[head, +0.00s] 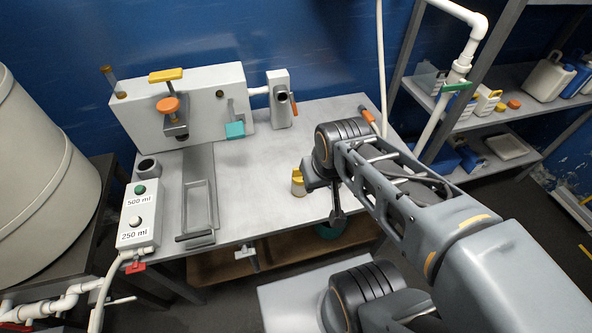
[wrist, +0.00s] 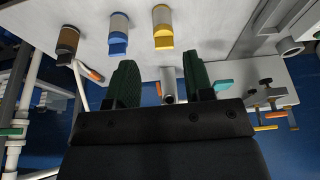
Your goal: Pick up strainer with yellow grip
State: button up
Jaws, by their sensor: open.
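The strainer with yellow grip (head: 298,183) is a small pale cylinder with yellow parts, standing on the grey table (head: 262,160) in the head view. In the wrist view the strainer (wrist: 162,24) shows at the top, past the fingertips and roughly in line with the gap between them. My gripper (wrist: 160,60) is open, with two dark green fingers apart and nothing between them. In the head view my gripper (head: 337,213) is just right of the strainer, mostly seen edge-on and partly hidden by the arm.
Similar blue (wrist: 119,30) and brown (wrist: 68,42) pieces stand beside the strainer in the wrist view; my arm hides them in the head view. A white panel (head: 235,82) with valves lines the table's back. A control box (head: 138,222) stands left. Shelves (head: 490,112) stand right.

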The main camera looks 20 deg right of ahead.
aim_at(298, 191)
jog(key=z, duration=0.05)
jog(key=i, duration=0.25)
jog(key=k, duration=1.05)
jog(key=u, duration=1)
jog(key=i, duration=0.8)
jog(key=z, duration=0.8)
jog(key=i, duration=0.35)
jog(key=z, duration=0.4)
